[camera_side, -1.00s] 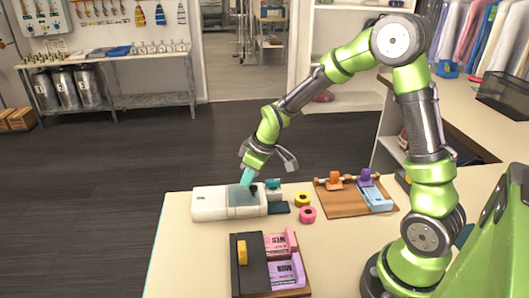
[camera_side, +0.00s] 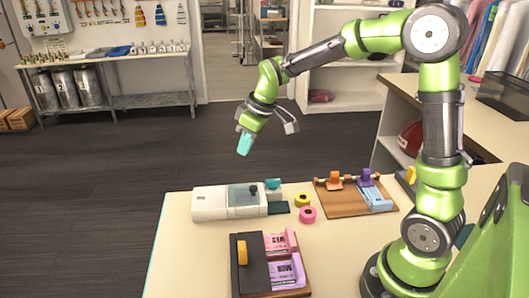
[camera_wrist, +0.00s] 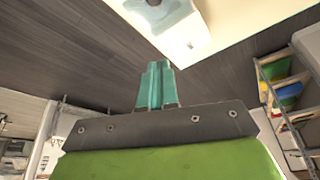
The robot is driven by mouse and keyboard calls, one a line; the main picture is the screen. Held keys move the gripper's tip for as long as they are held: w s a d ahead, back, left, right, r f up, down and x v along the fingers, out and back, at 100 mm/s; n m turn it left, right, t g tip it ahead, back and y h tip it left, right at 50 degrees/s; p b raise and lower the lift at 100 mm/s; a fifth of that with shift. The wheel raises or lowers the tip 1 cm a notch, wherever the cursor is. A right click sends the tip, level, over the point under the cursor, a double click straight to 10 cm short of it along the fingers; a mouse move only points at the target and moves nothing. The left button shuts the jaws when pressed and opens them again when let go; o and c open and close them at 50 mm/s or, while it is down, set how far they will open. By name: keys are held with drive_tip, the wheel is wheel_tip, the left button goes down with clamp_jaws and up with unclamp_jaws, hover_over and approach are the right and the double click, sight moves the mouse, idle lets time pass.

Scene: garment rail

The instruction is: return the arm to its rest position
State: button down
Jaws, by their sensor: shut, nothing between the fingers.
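My green arm stands at the right of the table in the side view. My gripper (camera_side: 244,143), with teal fingertips, hangs in the air above the table's far left part, clear of everything. Its fingers are shut with nothing between them. In the wrist view my gripper (camera_wrist: 157,72) shows its teal fingers together, with the dark floor behind. Below it in the side view is a white machine (camera_side: 212,203) with a grey-teal top panel and a dark knob. Part of this machine (camera_wrist: 170,22) also shows at the top of the wrist view.
On the cream table (camera_side: 190,260) lie a yellow ring (camera_side: 302,199), a pink ring (camera_side: 308,215), a wooden board (camera_side: 345,201) with orange, purple and blue parts, and a dark block (camera_side: 251,262) beside pink and purple cards. Open air surrounds my gripper.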

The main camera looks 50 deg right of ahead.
drive_tip(key=s+a+r+m+t, duration=0.1)
drive_tip(key=s+a+r+m, duration=0.1)
drive_tip(key=s, duration=0.8)
drive_tip(key=s+a+r+m+t, duration=0.2)
drive_tip(key=s+a+r+m, duration=0.1)
drive_tip(key=s, duration=0.7)
drive_tip(key=shift+s+r+m+y, duration=0.25)
drive_tip(key=shift+r+m+y, duration=0.15)
drive_tip(key=shift+r+m, duration=0.65)
drive_tip(key=shift+f, duration=0.15)
